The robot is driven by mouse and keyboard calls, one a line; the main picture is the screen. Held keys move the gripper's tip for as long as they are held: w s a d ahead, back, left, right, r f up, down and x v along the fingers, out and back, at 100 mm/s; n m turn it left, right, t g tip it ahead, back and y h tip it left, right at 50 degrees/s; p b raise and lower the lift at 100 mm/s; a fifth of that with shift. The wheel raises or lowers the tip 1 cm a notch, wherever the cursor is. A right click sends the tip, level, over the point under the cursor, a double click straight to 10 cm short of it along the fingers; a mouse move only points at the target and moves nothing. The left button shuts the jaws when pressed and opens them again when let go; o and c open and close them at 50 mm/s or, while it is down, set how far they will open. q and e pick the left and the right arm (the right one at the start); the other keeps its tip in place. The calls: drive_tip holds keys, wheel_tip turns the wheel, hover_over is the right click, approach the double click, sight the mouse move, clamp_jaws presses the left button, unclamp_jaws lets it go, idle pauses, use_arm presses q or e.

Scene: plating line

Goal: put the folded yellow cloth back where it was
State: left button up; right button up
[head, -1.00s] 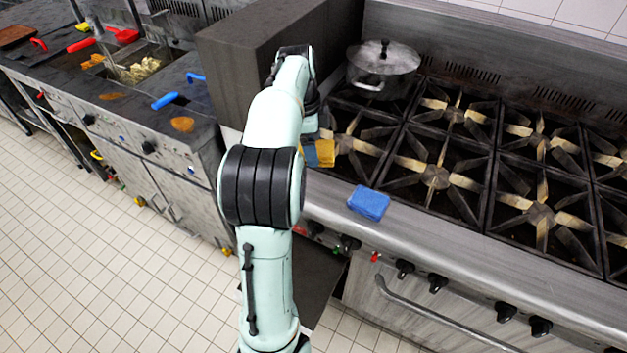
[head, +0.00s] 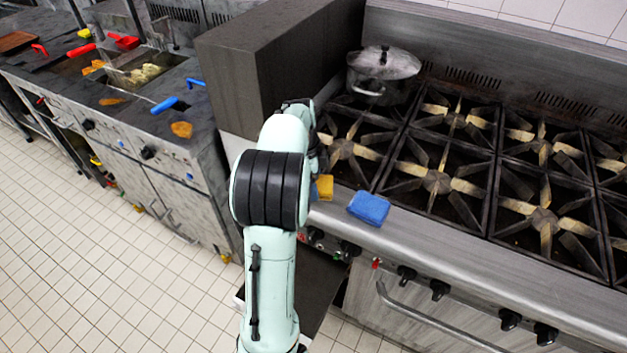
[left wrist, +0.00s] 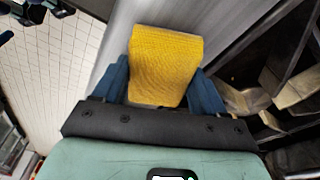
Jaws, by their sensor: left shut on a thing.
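The folded yellow cloth (head: 325,187) shows just right of my left arm in the head view, at the steel front ledge of the stove. In the left wrist view the yellow cloth (left wrist: 165,58) fills the space between the two blue fingers. My left gripper (left wrist: 160,78) is shut on it. The arm hides most of this gripper in the head view. I cannot tell whether the cloth touches the ledge. A blue folded cloth (head: 369,208) lies on the ledge to the right, apart from the yellow one. My right gripper is not in view.
The stove's front ledge (head: 450,253) is clear right of the blue cloth. Burner grates (head: 436,180) lie behind it, with a lidded pot (head: 383,72) at the back. A tall dark block (head: 270,60) stands left of the stove.

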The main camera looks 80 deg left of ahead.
use_arm(q)
drive_tip(key=shift+f, duration=0.15)
drive_tip(key=o, duration=0.7)
drive_tip(key=shift+o, duration=0.2)
drive_tip(key=shift+r, duration=0.5)
wheel_tip(320, 180, up, 11)
drive_tip(key=s+p, duration=0.1)
drive_tip(key=shift+s+a+p, duration=0.3)
drive_tip(key=shift+s+p, duration=0.05)
